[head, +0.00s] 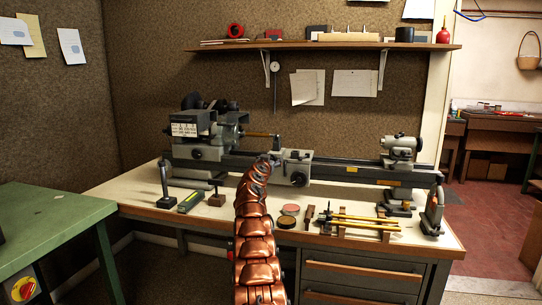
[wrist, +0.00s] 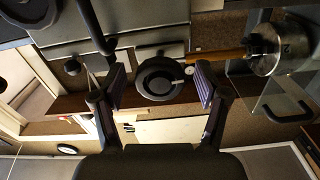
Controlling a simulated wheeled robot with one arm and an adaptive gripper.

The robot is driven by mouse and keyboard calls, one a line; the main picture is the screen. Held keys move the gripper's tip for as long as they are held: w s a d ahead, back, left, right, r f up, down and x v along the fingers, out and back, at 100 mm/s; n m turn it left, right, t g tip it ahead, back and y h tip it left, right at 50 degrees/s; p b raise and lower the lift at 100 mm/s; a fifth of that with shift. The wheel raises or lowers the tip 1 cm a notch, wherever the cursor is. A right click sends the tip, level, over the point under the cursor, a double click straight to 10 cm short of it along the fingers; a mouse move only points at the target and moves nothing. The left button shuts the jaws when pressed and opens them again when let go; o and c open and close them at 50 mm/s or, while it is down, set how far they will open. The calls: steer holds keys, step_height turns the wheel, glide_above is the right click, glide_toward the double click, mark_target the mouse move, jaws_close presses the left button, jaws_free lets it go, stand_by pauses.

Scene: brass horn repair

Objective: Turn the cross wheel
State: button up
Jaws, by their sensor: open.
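The cross wheel (wrist: 158,80) is a round black handwheel with a pale hub and small handle, near the middle of the wrist view. My gripper (wrist: 161,77) is open, with one dark finger left of the wheel and one right of it. The pads do not visibly touch it; the depth between them is hard to judge. In the head view my copper-coloured arm reaches up to the lathe (head: 345,170) carriage, where its end hides the cross wheel.
Another black handwheel (head: 298,178) sits on the carriage, lower right of my arm's end. A dark lever (wrist: 94,28) is near the left finger. A brass-coloured rod (wrist: 215,56) runs to the chuck (wrist: 270,48). Tins (head: 286,222) and brass rods (head: 362,220) lie on the bench.

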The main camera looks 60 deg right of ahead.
steer(key=shift+d, duration=0.1)
stand_by(0.3)
steer(key=shift+c, duration=0.3)
steer(key=c, duration=1.1)
steer(key=shift+n, duration=0.3)
steer(key=n+p, duration=0.2)
steer(key=n, duration=0.3)
steer(key=shift+r+n, duration=0.15)
steer(key=shift+n, duration=0.15)
steer(key=n+p, duration=0.2)
steer(key=n, duration=0.4)
steer(key=n+p, duration=0.2)
steer(key=n, duration=0.4)
steer(key=shift+n, duration=0.3)
steer(key=n+p, duration=0.2)
steer(key=n, duration=0.3)
